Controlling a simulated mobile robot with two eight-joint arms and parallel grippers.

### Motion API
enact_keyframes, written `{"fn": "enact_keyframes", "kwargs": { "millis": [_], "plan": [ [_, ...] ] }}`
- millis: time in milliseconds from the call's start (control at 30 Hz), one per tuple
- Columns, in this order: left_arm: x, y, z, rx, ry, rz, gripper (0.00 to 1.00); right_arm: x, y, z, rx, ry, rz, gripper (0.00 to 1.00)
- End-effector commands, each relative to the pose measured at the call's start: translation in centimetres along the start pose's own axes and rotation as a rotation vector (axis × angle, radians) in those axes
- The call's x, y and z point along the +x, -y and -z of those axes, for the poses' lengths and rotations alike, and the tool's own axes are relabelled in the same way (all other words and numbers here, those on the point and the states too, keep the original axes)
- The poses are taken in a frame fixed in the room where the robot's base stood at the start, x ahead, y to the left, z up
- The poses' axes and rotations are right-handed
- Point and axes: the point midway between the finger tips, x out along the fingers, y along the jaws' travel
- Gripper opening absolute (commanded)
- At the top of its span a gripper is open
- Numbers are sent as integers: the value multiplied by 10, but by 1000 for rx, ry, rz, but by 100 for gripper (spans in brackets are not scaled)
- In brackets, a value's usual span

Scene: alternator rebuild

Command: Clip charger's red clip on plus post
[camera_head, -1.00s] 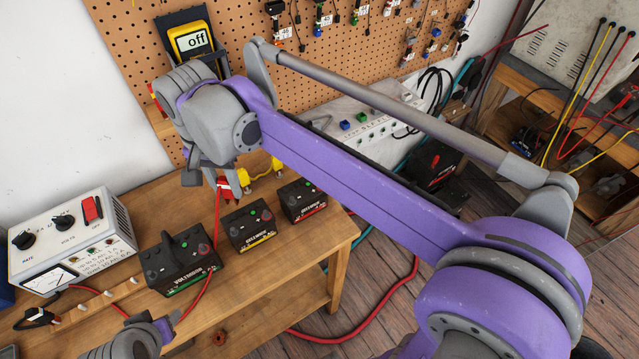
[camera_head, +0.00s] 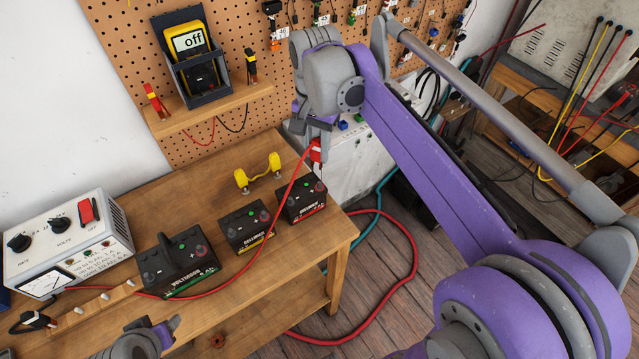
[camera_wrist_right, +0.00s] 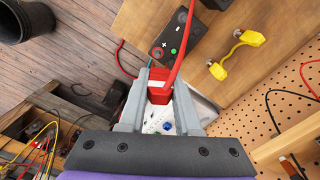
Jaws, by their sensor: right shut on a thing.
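My right gripper (camera_head: 318,142) is shut on the charger's red clip (camera_head: 315,152) and holds it in the air just beyond the right-hand battery (camera_head: 302,201). The right wrist view also shows the red clip (camera_wrist_right: 159,86) between the fingers, its red cable rising from it. The clip appears apart from the battery posts. Two more black batteries, the middle one (camera_head: 246,228) and the large left one (camera_head: 177,264), stand on the bench. The white charger (camera_head: 65,240) stands at the far left. My left gripper (camera_head: 170,328) is low in the head view; its jaw opening is unclear.
A yellow handle-shaped part (camera_head: 258,174) lies on the bench behind the batteries. A shelf (camera_head: 210,108) with a meter (camera_head: 190,45) reading "off" is above. A black clip (camera_head: 32,321) is at the left. The red cable (camera_head: 240,270) crosses the bench past the batteries.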

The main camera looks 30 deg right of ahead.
Motion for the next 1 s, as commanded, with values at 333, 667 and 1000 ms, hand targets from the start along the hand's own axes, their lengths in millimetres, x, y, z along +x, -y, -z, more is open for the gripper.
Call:
{"fn": "enact_keyframes", "kwargs": {
  "millis": [333, 667, 1000],
  "plan": [
    [24, 0, -27, 0, 23, 0, 50, 47, -5, 6, 13, 2, -3, 5],
    [25, 0, -28, 0, 25, 0, 50, 52, -4, 6, 13, 0, 0, 5],
    [28, 0, -31, 0, 27, 0, 50, 57, -4, 6, 13, 0, -1, 5]
  ]
}}
